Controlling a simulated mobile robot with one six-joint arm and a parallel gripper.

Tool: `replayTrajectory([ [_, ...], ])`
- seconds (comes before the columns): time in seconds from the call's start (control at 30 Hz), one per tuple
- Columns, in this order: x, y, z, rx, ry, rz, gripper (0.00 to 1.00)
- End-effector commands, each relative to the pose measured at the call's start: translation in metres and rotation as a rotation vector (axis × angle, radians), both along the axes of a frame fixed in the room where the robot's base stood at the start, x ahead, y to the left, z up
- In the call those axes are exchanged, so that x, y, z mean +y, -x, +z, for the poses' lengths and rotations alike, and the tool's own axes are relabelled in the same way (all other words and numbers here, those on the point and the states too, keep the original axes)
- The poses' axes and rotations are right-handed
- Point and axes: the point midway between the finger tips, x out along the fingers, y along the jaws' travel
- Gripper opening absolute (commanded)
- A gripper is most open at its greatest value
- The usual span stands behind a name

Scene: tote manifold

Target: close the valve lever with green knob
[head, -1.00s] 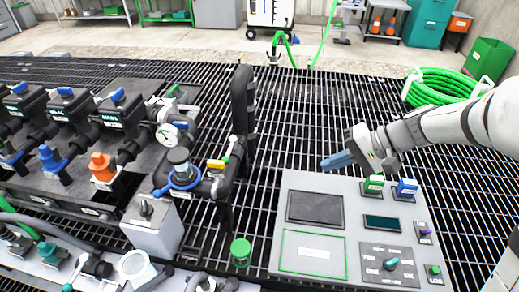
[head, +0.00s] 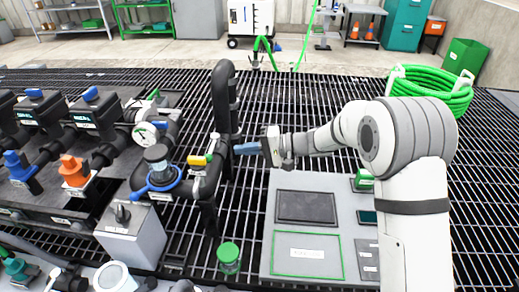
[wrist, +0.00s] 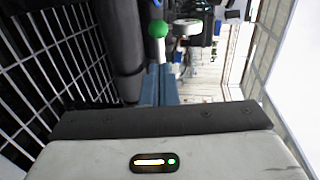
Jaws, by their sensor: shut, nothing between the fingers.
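In the wrist view the round green knob (wrist: 158,30) sits on a short pale lever (wrist: 161,48), just beyond my fingertips. My gripper (head: 236,149) has blue fingers pointing left, close to the right side of the black pipe. The fingers also show in the wrist view (wrist: 158,72), shut and empty. I cannot tell whether the fingertips touch the lever.
The tall black pipe (head: 223,95) stands right beside my fingers, and in the wrist view a thick dark pipe (wrist: 120,50) runs along their left. A blue-ringed valve (head: 157,182) and pressure gauge (head: 145,132) are further left.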

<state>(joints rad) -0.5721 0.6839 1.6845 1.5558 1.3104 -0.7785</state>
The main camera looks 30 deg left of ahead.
Motion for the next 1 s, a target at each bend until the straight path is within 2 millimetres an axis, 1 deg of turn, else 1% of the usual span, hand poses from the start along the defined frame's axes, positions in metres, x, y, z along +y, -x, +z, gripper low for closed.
replayTrajectory([
  [0.03, 0.011, 0.006, -0.004, 0.001, 0.0, 0.005, 0.0],
  [0.2, 0.038, 0.017, -0.009, 0.0, 0.0, 0.004, 0.0],
  [0.4, 0.055, 0.024, -0.012, -0.001, 0.0, 0.001, 0.0],
  [0.63, 0.059, 0.025, -0.013, 0.0, 0.001, 0.0, 0.0],
  [1.0, 0.056, 0.022, -0.014, -0.002, 0.0, -0.027, 0.0],
])
